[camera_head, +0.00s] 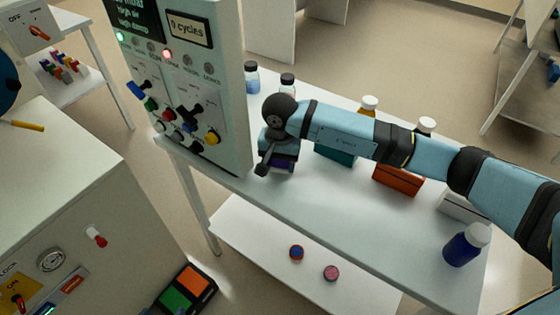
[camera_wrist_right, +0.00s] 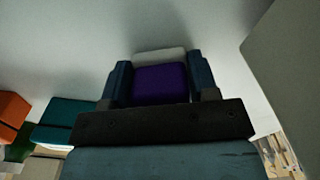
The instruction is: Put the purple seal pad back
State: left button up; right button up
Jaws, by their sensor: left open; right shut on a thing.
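The purple seal pad (camera_wrist_right: 160,83) sits between the two fingers of my right gripper (camera_wrist_right: 161,76) in the right wrist view. A pale block-like part (camera_wrist_right: 160,56) shows just beyond it; I cannot tell whether it belongs to the pad. In the head view my right gripper (camera_head: 276,162) points down, low over the white table (camera_head: 330,215), beside the panel's lower right corner. Only a sliver of purple (camera_head: 284,166) shows under it. I cannot tell whether the pad touches the table. My left gripper is not in view.
A control panel (camera_head: 190,85) stands left of the gripper. Teal (camera_head: 335,152), orange-red (camera_head: 397,179) and white boxes (camera_head: 462,207) stand to the right, with several bottles, one dark blue (camera_head: 466,245) near the front. The lower shelf (camera_head: 250,235) holds two small round pieces.

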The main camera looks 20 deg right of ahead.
jog(key=shift+f, duration=0.15)
jog(key=o, duration=0.5)
jog(key=shift+f, duration=0.1)
jog(key=o, duration=0.4)
notch_tip(320, 180, up, 12)
jog(key=shift+r, duration=0.25)
